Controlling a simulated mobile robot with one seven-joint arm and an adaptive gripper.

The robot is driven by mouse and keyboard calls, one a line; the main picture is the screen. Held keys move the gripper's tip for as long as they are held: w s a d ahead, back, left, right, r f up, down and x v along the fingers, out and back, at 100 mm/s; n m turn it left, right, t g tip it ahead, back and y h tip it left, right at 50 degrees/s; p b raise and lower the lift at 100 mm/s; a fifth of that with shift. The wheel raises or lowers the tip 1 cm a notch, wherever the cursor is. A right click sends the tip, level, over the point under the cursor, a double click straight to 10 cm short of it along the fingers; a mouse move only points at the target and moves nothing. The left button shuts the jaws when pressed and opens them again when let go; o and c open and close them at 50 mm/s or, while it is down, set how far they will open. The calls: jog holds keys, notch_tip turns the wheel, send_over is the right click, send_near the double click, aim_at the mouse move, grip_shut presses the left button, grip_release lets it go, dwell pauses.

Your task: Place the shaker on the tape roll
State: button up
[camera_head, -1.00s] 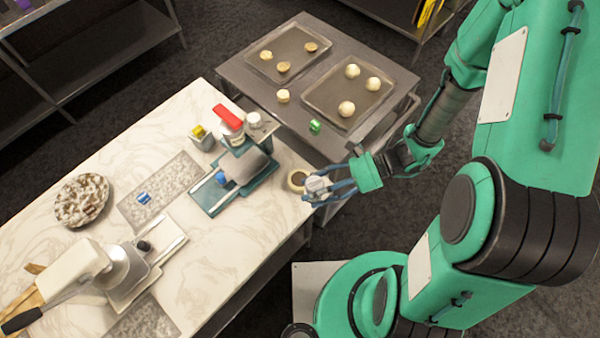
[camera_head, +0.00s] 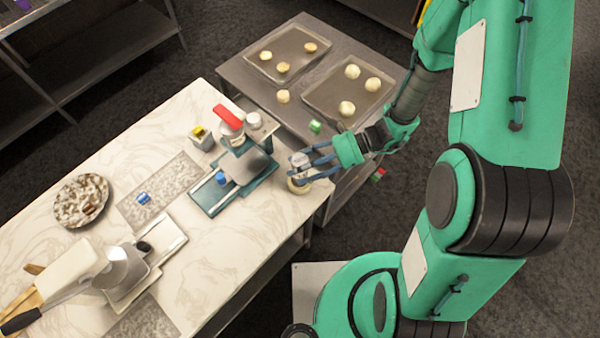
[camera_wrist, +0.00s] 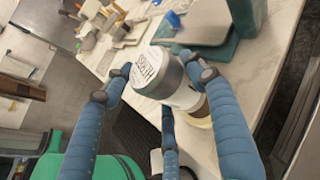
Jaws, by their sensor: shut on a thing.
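The shaker (camera_head: 299,160) is a small pale cylinder with a grey lid. In the wrist view the shaker (camera_wrist: 166,76) is tilted in the picture, with dark lettering on its top. My gripper (camera_head: 306,167) is shut on it, with blue fingers around its sides. The tape roll (camera_head: 297,187), a beige ring, lies at the right end of the marble counter, directly below the shaker. A pale beige edge of the tape roll (camera_wrist: 204,113) shows behind the shaker in the wrist view. I cannot tell whether the shaker touches the roll.
A teal-framed device (camera_head: 235,185) stands left of the roll on the marble counter (camera_head: 255,225). A red-topped bottle (camera_head: 229,120) and a white jar (camera_head: 253,120) stand behind it. A metal table (camera_head: 245,85) with trays of buns adjoins at the back.

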aim_at(300, 174)
jog(key=shift+f, duration=1.65)
jog(key=shift+f+b, duration=0.1)
jog(key=shift+b, duration=0.2)
jog(key=o, duration=1)
jog(key=shift+p+v, duration=0.45)
jog(key=shift+v, duration=5.6)
jog(key=shift+r, duration=0.2)
